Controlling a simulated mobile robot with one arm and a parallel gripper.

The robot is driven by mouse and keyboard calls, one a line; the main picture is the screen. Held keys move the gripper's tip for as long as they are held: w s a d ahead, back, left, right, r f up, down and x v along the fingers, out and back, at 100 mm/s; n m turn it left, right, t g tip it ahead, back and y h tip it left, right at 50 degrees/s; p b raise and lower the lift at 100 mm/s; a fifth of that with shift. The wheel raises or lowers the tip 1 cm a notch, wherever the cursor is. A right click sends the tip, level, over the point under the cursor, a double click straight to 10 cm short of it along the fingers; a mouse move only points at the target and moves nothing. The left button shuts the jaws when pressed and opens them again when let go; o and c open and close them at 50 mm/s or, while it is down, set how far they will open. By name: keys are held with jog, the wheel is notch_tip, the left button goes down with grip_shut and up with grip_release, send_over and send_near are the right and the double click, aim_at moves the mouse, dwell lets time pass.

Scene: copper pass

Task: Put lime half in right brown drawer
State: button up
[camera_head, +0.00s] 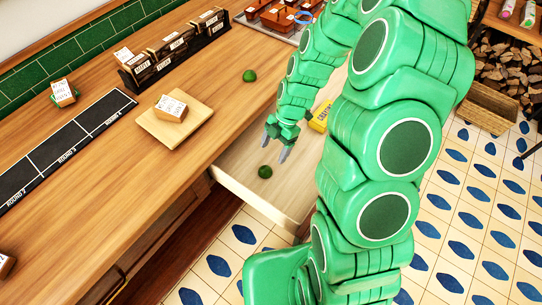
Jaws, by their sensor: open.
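A small dark green rounded piece, looking like a lime half (265,171), lies inside the pulled-out drawer (236,187), near its left side. The drawer has a pale wooden interior and extends from the counter's right side. A second similar green piece (249,76) lies on the wooden counter above the drawer. My gripper (274,149) is open and empty, with its two grey fingers apart. It is over the drawer, just above the first green piece in the picture, and seems clear of it. My arm hides the drawer's right part.
A yellow labelled item (321,116) is partly hidden behind my arm. A wooden board (150,129) with a labelled block, a black box row (172,50), and a black mat (64,152) occupy the counter.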

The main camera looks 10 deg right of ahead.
jog(key=s+d+r+m+h, duration=0.1)
jog(key=s+r+m, duration=0.45)
jog(key=r, duration=0.45)
jog(key=s+d+r+m+h, duration=0.1)
jog(key=s+d+r+m, duration=0.1)
jog(key=s+r+m, duration=0.6)
jog(key=s+d+r+m+h, duration=0.1)
jog(key=s+d+r+m, duration=0.2)
jog(key=s+r+m, duration=0.8)
jog(key=shift+s+t+h, duration=0.3)
jog(key=shift+s, duration=0.45)
